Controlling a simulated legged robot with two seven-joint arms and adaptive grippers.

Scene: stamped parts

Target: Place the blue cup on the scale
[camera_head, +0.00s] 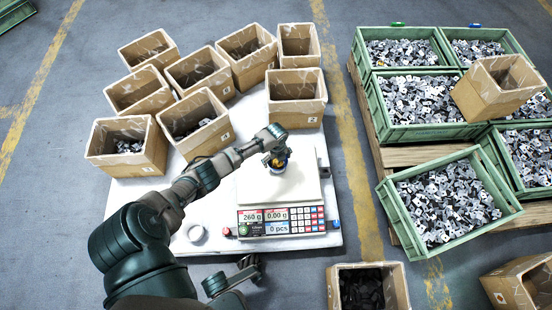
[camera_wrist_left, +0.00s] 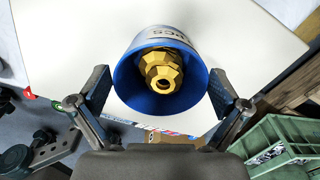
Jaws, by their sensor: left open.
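The blue cup (camera_wrist_left: 160,105) is between the fingers of my left gripper in the wrist view, with its open rim toward the camera and golden nut-like parts (camera_wrist_left: 161,72) inside. In the head view the cup (camera_head: 278,169) shows small, partly hidden by my gripper, over the back part of the scale's white plate (camera_head: 285,192). It appears to rest on the plate. My left gripper (camera_wrist_left: 160,100) is open, with a finger on each side of the cup; it also shows in the head view (camera_head: 274,158). A dark mechanism, apparently my right gripper (camera_head: 235,277), shows low in the head view; its jaws are unclear.
The scale's display and keypad (camera_head: 281,220) face the front. A white tape roll (camera_head: 195,233) lies left of it on the white table (camera_head: 125,198). Several cardboard boxes (camera_head: 139,90) stand behind and left. Green crates of metal parts (camera_head: 447,200) stand on a pallet at the right.

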